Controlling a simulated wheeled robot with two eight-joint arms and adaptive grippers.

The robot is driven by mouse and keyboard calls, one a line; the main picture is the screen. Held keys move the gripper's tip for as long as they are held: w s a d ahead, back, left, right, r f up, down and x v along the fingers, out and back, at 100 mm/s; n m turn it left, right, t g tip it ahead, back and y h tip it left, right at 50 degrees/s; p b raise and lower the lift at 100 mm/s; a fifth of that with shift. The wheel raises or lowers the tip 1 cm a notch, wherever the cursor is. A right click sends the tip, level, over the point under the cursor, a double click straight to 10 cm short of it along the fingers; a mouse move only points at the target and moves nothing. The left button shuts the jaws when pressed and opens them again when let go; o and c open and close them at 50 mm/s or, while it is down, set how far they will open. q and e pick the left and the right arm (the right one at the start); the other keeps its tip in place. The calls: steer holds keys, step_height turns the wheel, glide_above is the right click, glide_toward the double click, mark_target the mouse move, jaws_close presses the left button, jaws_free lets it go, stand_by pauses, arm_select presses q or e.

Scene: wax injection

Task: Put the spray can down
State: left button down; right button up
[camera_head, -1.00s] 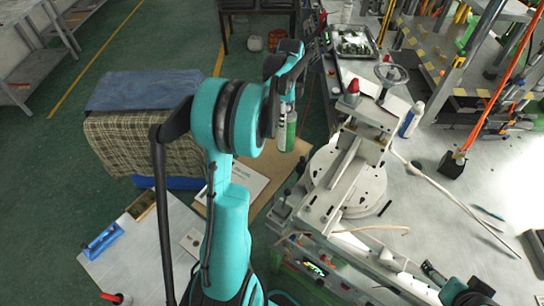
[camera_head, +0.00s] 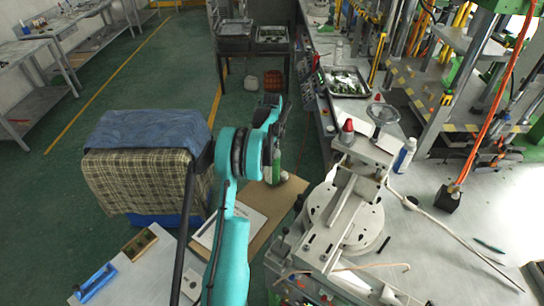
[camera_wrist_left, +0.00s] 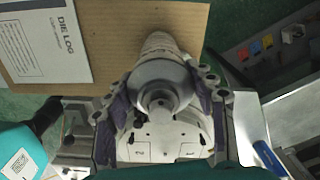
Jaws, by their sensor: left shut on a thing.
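The spray can (camera_head: 276,169) shows as a green body below my left gripper (camera_head: 277,132) in the head view. In the left wrist view, the can's grey rounded top (camera_wrist_left: 160,76) sits between the two fingers of the left gripper (camera_wrist_left: 163,103), which is shut on it. The can is over the brown cardboard (camera_head: 287,203), which also shows in the wrist view (camera_wrist_left: 185,22). Whether its base touches the cardboard is not clear. My right gripper is not in view.
A DIE LOG sheet (camera_wrist_left: 42,40) lies on the cardboard, left of the can. The white machine with a round base (camera_head: 345,222) stands close on the right. A cloth-covered box (camera_head: 140,170) is on the left.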

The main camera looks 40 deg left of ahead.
arm_select(q)
steer(key=shift+f, duration=0.35)
steer(key=shift+s, duration=0.1)
steer(key=shift+f, duration=0.2)
steer(key=c, duration=0.6)
jaws_free()
steer(key=shift+o, duration=0.2)
steer(key=shift+r, duration=0.1)
